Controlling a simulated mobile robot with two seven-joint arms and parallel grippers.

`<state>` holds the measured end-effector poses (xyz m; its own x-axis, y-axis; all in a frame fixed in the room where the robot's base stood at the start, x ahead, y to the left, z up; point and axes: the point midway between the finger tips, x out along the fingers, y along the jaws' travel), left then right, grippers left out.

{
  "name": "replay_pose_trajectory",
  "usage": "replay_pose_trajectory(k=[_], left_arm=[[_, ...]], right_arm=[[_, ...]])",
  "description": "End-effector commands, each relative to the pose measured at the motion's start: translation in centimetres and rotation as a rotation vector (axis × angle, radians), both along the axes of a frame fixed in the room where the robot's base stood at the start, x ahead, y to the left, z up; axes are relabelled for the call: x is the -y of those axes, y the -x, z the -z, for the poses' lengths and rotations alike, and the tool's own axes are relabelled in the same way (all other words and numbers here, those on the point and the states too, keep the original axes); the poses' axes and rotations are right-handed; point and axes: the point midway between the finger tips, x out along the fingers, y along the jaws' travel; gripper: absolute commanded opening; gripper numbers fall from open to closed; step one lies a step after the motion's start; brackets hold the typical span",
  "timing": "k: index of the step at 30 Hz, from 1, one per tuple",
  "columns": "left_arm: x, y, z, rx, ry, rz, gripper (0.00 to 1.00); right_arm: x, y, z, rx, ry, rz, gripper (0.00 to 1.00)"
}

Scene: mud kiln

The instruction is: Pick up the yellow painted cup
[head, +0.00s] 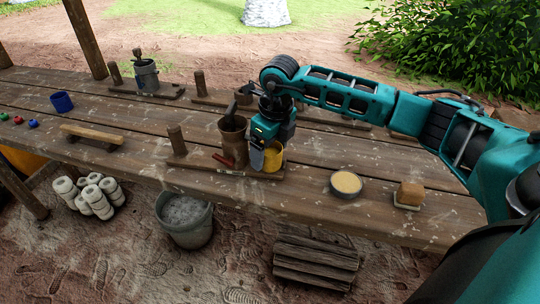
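The yellow painted cup (271,159) stands on a small wooden board on the plank table, just right of a tall brown pot (233,145). My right gripper (265,158) points down at the cup from above. One grey finger shows at the cup's left side, in front of the pot. The other finger is hidden, so I cannot tell whether the gripper is closed on the cup. The cup's upper left part is covered by the gripper. My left gripper does not show.
A round tan dish (346,184) and a sponge-like block (410,195) sit to the right. A blue cup (62,102) stands far left. A grey bucket (184,218) is below the table's front edge.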

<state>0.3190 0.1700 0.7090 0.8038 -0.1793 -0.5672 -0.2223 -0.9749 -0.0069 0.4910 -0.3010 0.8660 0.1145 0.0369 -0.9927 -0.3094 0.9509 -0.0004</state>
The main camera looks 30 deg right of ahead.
Motion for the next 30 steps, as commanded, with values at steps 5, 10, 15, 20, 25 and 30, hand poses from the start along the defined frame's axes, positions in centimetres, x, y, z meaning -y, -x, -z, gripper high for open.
replay_pose_trajectory(k=[5, 10, 15, 20, 25, 30], left_arm=[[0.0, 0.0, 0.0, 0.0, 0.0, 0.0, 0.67], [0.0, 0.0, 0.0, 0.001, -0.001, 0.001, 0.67], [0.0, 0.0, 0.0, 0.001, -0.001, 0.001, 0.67], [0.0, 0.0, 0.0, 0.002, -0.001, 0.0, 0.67], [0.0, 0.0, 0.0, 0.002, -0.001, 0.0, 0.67], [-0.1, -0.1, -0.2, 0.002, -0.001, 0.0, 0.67]], right_arm=[[0.0, 0.0, -0.1, 0.0, 0.0, 0.0, 0.68], [0.0, 0.0, -0.1, 0.0, 0.0, 0.0, 0.52], [0.0, 0.0, -0.1, 0.0, 0.0, 0.0, 0.36], [0.0, 0.0, -0.1, 0.001, 0.0, 0.0, 0.28], [0.0, 0.0, -0.4, 0.001, 0.001, 0.0, 0.28], [0.0, -0.1, -1.8, 0.004, -0.001, 0.001, 0.28]])
